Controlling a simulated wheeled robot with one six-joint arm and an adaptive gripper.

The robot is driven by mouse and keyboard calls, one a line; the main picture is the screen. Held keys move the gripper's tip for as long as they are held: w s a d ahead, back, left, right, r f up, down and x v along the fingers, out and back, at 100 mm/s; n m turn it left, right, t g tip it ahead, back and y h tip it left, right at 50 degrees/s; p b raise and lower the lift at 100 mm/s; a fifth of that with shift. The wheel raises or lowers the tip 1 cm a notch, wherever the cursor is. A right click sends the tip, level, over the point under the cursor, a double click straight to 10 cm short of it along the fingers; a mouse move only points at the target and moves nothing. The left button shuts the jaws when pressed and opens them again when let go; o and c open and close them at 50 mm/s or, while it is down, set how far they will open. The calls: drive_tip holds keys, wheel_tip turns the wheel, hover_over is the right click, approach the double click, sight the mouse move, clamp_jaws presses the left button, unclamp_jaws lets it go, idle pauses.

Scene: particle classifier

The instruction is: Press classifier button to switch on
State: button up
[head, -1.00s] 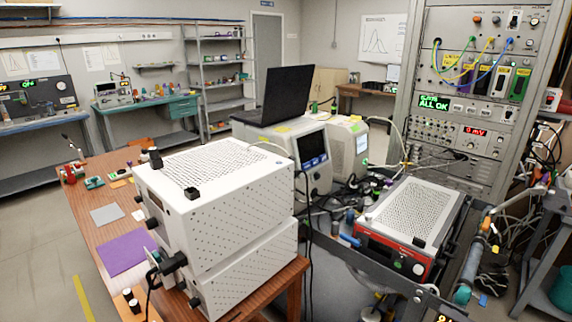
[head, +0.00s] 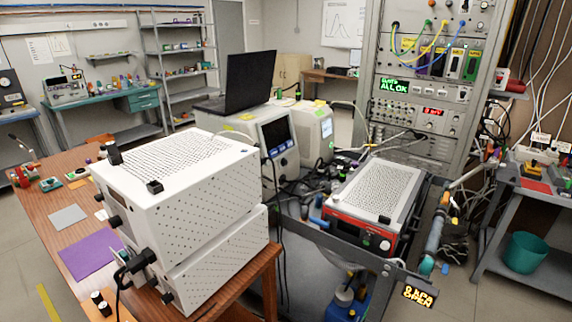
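No device carries a label that I can read as the classifier, and I cannot tell which button is meant. A red-fronted unit (head: 340,226) with a white perforated top sits on a dark cart at the centre right; small knobs or buttons show on its front. A white instrument (head: 260,170) with a dark blue screen stands behind the stacked boxes. Two white perforated boxes (head: 200,195) are stacked on the wooden table, with dark knobs on their left side. My gripper is not in view.
A tall rack (head: 440,90) of electronics with a green "ALL OK" display stands at the back right. A laptop (head: 248,82) sits on the instruments. A grey bench (head: 535,205) with a teal bin (head: 525,252) is at the right.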

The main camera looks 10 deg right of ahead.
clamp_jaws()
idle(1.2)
